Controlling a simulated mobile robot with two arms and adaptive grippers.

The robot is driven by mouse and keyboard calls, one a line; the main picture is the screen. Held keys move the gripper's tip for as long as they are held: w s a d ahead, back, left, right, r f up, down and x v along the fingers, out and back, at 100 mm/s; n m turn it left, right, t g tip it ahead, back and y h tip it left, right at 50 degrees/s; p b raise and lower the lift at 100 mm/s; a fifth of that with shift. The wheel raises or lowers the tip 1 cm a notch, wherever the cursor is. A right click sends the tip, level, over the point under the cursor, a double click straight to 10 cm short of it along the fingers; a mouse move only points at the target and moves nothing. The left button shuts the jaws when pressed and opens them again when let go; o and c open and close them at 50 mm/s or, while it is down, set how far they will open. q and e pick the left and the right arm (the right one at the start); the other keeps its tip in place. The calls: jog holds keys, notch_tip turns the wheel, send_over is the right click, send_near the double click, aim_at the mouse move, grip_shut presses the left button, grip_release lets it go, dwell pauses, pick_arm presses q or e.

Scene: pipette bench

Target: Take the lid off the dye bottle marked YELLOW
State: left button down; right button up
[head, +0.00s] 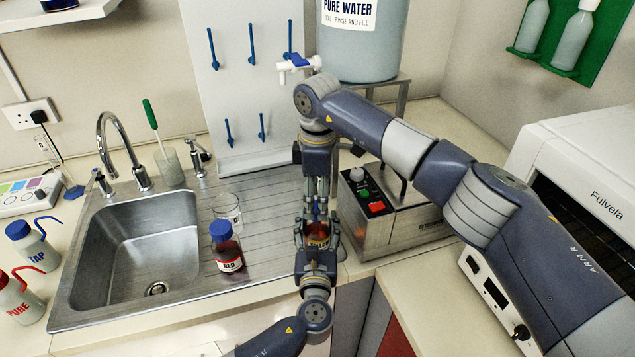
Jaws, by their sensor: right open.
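A small bottle with amber contents and a partly covered yellowish label (318,242) stands near the counter's front edge, between my two grippers; I take it for the YELLOW dye bottle. My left gripper (318,238) comes in from below, with one finger on each side of the bottle's body, and looks shut on it. My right gripper (319,208) points down from above, open, with its fingertips at the height of the bottle's top. The fingers hide most of the lid, so whether they touch it is unclear.
A RED bottle (227,250) with a blue lid and a clear beaker (227,208) stand to the left, by the sink (140,250). A metal device with buttons (390,215) is close on the right. The PURE WATER tank (362,45) stands behind.

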aim_at(317, 229)
jog(key=shift+f, duration=1.25)
